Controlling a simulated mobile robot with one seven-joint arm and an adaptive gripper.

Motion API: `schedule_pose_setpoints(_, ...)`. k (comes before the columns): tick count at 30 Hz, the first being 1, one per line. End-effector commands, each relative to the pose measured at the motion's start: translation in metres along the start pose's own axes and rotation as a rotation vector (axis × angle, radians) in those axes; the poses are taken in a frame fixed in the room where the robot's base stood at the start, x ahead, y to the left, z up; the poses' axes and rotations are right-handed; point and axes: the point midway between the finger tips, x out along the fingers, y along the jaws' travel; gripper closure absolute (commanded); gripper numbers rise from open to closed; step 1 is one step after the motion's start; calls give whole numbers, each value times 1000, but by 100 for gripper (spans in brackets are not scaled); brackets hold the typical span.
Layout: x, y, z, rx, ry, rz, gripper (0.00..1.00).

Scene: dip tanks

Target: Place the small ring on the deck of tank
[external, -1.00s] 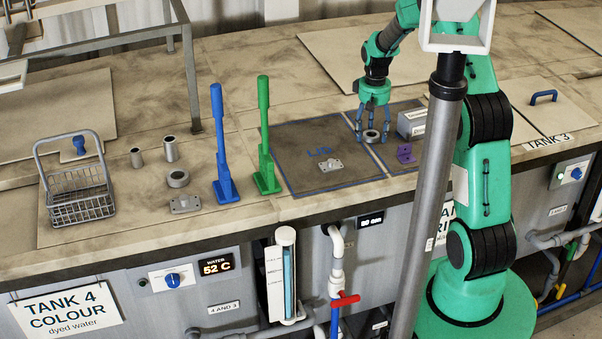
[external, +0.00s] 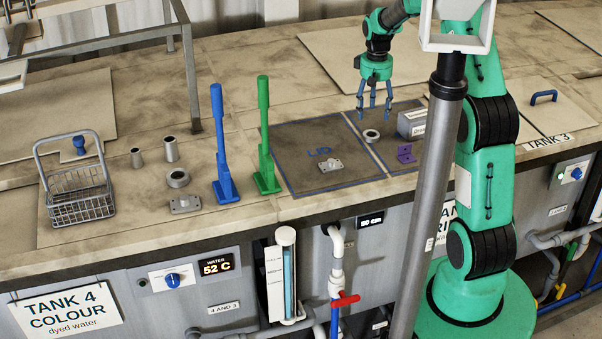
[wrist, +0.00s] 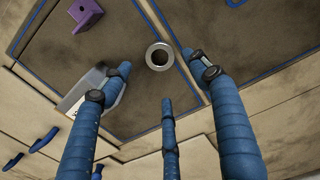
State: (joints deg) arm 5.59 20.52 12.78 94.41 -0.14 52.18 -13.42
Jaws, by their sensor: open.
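The small ring (external: 371,136) is a grey metal ring lying flat on the dark deck, on the narrower panel just right of the blue border line. It also shows in the wrist view (wrist: 159,56), beyond my fingertips. My gripper (external: 374,112) has blue fingers, spread open and empty. It hangs above the ring, apart from it. A larger grey ring (external: 178,178) lies on the left counter. The dark deck panel (external: 295,150) bears blue "LID" lettering and a blue outline.
A grey box (external: 411,123) and a purple bracket (external: 406,153) stand right of the ring. A metal fitting (external: 331,165) lies on the lid panel. Green (external: 264,135) and blue (external: 222,145) levers stand left. A wire basket (external: 78,190) is far left.

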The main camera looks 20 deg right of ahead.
Motion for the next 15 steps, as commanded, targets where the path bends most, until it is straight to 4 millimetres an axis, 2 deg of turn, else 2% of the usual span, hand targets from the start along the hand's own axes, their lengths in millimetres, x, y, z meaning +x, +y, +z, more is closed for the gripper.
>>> schedule_pose_setpoints(6,-28,0,0,0,0,0,39)
schedule_pose_setpoints(15,-38,0,0,0,-1,0,39)
